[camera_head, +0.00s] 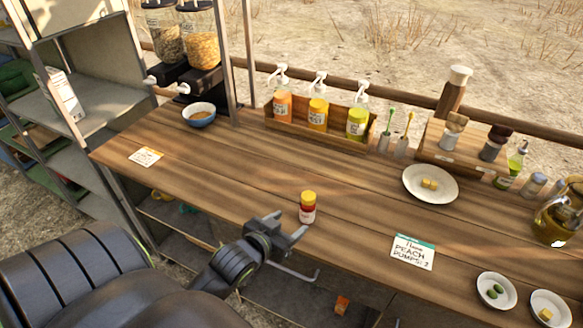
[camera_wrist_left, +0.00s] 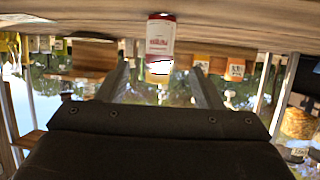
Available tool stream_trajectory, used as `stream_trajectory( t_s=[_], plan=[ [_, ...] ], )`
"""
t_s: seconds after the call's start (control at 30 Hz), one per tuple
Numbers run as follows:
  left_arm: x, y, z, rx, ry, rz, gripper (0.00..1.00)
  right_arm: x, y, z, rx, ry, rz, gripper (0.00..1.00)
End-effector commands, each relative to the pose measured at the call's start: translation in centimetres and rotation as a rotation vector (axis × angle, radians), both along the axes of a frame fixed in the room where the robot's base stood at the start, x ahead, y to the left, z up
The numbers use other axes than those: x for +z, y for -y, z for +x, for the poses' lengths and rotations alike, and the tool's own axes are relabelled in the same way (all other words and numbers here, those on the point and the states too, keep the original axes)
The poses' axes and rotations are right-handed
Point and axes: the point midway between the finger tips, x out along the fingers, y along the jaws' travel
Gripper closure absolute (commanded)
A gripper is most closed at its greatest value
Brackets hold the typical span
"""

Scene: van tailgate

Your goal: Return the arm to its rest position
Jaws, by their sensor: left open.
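My left gripper (camera_head: 284,228) is open and empty at the front edge of the wooden counter (camera_head: 220,165). A small jar with a yellow cap and a red and white label (camera_head: 308,207) stands upright on the counter just beyond the fingertips. In the left wrist view, which is upside down, the jar (camera_wrist_left: 160,48) shows between and beyond the two open fingers, apart from them. My left arm comes in from the lower left. My right gripper is not in view.
A wooden box with several pump bottles (camera_head: 318,115) stands at the back. A blue bowl (camera_head: 199,115) is at the left. A plate (camera_head: 430,184), a note card (camera_head: 412,252) and small dishes (camera_head: 496,291) are at the right.

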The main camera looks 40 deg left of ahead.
Motion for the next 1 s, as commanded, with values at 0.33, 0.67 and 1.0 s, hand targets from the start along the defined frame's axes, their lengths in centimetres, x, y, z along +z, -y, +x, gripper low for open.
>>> stream_trajectory(
  t_s=[0.33, 0.67, 1.0],
  plan=[
    [-0.3, 0.0, -0.4, 0.004, -0.024, 0.003, 0.4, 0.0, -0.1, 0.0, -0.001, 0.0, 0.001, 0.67],
    [-3.7, 0.6, -8.6, 0.048, -0.426, 0.051, 0.4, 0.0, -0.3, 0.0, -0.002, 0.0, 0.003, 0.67],
    [-4.8, 1.5, -17.3, 0.055, -0.785, 0.067, 0.4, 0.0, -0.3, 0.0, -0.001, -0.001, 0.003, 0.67]
  ],
)
